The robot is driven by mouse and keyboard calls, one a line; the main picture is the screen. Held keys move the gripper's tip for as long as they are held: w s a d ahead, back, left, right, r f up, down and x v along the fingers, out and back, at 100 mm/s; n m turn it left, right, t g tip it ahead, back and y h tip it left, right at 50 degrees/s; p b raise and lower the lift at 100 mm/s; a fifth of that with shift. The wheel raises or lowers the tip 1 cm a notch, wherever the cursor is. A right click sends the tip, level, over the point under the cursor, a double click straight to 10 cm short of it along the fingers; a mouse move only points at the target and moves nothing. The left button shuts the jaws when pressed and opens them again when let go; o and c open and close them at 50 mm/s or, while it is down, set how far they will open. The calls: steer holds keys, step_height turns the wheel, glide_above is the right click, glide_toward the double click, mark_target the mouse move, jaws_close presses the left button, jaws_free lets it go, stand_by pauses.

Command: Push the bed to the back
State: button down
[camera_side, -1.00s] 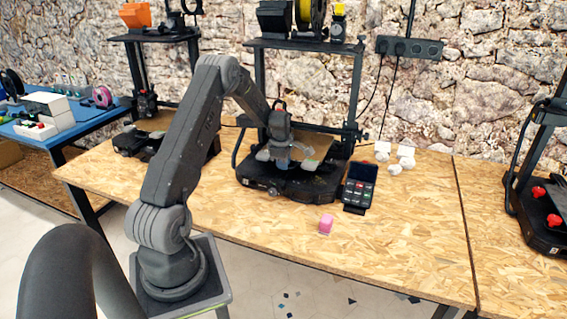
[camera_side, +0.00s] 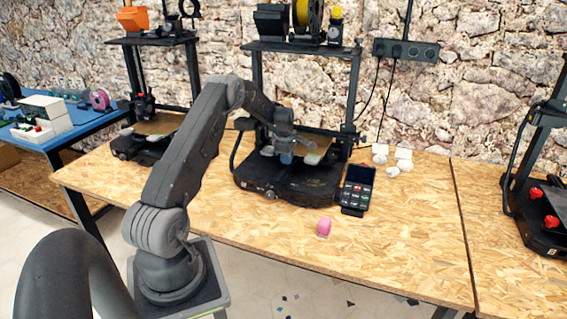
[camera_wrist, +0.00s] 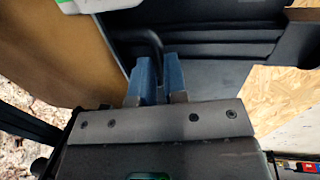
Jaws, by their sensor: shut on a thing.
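The printer's bed is a brown-gold plate (camera_side: 319,154) on the black printer in the middle of the table. In the wrist view the bed (camera_wrist: 55,50) fills the upper left. My gripper (camera_side: 288,158) is at the front of the bed, and its arm partly hides the bed in the side view. In the wrist view my gripper's blue fingers (camera_wrist: 155,72) are close together around a dark curved handle (camera_wrist: 150,42) beside the bed's edge. The exact contact is partly hidden.
The black printer base (camera_side: 285,188) stands below the bed, between the frame's uprights. A control panel (camera_side: 357,187) stands to its right. White pieces (camera_side: 392,170) lie behind right.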

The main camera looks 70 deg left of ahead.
steer(key=shift+w+a, duration=0.55)
steer(key=shift+a, duration=0.05)
steer(key=c, duration=1.2)
jaws_free()
steer(key=shift+o, duration=0.2)
steer(key=shift+r, duration=0.15)
step_height(320, 180, up, 13)
steer(key=s+d, duration=0.1)
steer(key=shift+s+d+r, duration=0.2)
steer(key=shift+s+d, duration=0.15)
steer(key=shift+d, duration=0.05)
steer(key=shift+c, duration=0.2)
